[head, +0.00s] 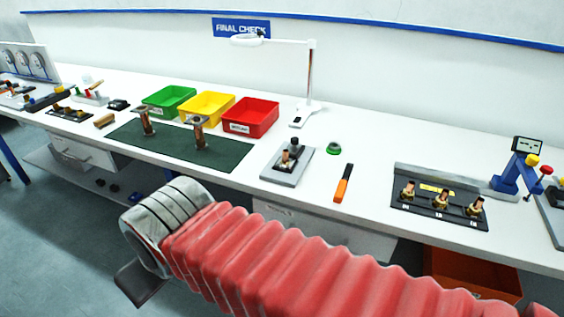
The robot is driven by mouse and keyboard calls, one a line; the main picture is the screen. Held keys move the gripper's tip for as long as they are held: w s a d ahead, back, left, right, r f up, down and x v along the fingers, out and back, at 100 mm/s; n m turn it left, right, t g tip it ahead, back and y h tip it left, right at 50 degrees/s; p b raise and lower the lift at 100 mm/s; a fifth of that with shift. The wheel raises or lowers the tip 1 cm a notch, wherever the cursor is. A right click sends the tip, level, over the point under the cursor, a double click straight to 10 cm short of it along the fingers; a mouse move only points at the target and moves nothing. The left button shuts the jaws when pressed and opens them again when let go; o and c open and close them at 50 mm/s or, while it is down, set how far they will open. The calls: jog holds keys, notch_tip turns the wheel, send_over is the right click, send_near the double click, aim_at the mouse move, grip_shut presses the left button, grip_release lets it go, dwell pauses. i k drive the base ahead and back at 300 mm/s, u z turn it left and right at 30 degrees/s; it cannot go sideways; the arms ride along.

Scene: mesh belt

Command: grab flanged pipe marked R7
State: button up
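Two upright flanged pipes stand apart on the dark green mat (165,150), brownish metal with wider flanged ends. One pipe (147,123) is at the left of the mat and the other pipe (200,135) is nearer its middle. I cannot read any marking on either, so I cannot tell which is R7. My arm, in a red bellows sleeve with a grey banded end, crosses the foreground in front of the bench. A dark flat piece shows below the grey end, but I make out no gripper fingers.
Green (168,98), yellow (206,105) and red (252,117) bins stand behind the mat on the white bench. To the right are a grey fixture (287,164), an orange-handled tool (344,183) and a dark tray (440,196) of brass fittings. A lamp (308,85) stands behind.

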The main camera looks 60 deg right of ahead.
aim_at(284, 163)
jog(key=i, duration=0.95)
